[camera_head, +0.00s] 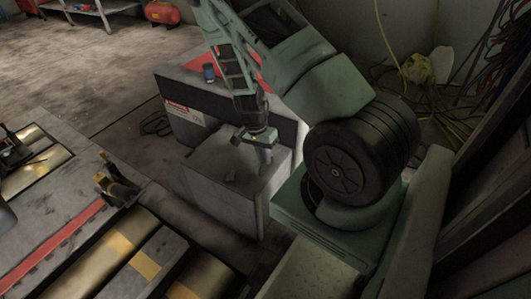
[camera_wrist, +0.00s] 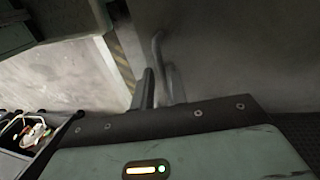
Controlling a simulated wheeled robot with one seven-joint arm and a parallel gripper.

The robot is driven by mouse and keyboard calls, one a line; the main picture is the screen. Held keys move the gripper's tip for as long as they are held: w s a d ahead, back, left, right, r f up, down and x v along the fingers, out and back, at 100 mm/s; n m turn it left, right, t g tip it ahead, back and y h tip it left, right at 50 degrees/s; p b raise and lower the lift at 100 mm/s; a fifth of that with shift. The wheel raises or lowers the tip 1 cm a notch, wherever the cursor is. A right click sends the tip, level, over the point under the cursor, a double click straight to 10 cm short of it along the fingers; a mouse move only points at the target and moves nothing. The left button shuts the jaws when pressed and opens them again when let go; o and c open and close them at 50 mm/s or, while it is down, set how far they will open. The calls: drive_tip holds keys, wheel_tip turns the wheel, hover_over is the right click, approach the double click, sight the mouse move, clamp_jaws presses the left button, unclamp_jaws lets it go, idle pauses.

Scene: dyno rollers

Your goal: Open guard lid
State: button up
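The guard lid (camera_head: 225,165) looks like the grey top of a box-shaped housing beside the rollers, and it appears down. A bent metal handle (camera_wrist: 158,48) stands out from a grey panel in the wrist view. My gripper (camera_head: 267,155) is at the lid's right side in the head view. In the wrist view its two dark fingers (camera_wrist: 162,88) stand apart, with the handle's lower end between or just beyond them. Some gap shows beside the bar, and I cannot tell whether either finger touches it.
A dark cabinet with a warning label (camera_head: 184,112) stands behind the housing, with a blue can (camera_head: 209,72) on it. Dyno rollers (camera_head: 95,265) lie at the lower left. Cables (camera_head: 475,75) hang at the right. Open floor (camera_head: 80,75) lies at the upper left.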

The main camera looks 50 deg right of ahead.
clamp_jaws()
drive_tip(key=shift+r, duration=0.1)
